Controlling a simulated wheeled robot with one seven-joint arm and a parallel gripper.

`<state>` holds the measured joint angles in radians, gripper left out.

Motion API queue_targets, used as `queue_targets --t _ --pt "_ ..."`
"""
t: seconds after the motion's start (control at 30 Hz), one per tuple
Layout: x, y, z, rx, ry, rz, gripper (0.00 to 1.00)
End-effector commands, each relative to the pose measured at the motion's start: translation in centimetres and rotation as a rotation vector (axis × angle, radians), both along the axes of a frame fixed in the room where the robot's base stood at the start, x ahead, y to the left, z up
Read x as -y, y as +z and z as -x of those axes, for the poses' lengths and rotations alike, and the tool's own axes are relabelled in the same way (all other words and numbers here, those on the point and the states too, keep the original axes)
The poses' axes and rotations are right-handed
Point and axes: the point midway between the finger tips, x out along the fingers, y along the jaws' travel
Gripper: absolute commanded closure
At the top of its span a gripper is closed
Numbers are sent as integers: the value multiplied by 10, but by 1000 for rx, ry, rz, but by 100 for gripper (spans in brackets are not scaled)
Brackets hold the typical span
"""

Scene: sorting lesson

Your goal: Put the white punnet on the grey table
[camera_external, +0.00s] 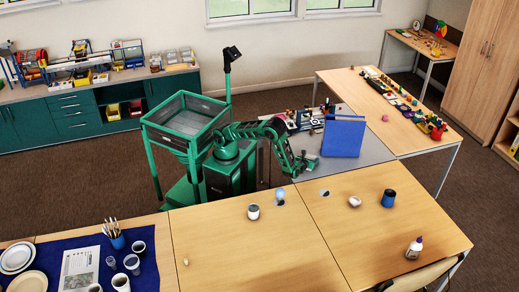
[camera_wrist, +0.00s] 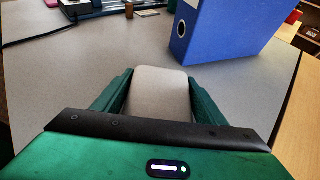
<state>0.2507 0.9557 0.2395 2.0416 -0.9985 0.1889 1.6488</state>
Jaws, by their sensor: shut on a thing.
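My gripper (camera_external: 304,163) is low over the grey table (camera_external: 358,178) in the external view. In the wrist view its two green fingers (camera_wrist: 158,82) are shut on a pale off-white, round-cornered thing, which I take to be the white punnet (camera_wrist: 162,96). Only one smooth face of it shows; the rest is hidden by the gripper. I cannot make the punnet out in the external view. The speckled grey tabletop (camera_wrist: 60,85) lies beyond and around the fingers. I cannot tell whether the punnet touches it.
A blue binder (camera_external: 343,137) stands on the grey table, right of my gripper; it is also close in the wrist view (camera_wrist: 225,35). Small items line the table's back.

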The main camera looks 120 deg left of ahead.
Motion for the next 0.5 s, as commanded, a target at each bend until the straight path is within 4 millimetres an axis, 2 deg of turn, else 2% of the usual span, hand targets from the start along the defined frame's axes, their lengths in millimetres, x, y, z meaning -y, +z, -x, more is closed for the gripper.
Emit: queue_targets --t 0.27,0.3,0.37,0.5 --pt "0 -1 0 0 0 0 56" --pt "0 -2 0 0 0 0 30" --pt "0 -1 0 0 0 0 16" --pt "0 -1 0 0 0 0 16"
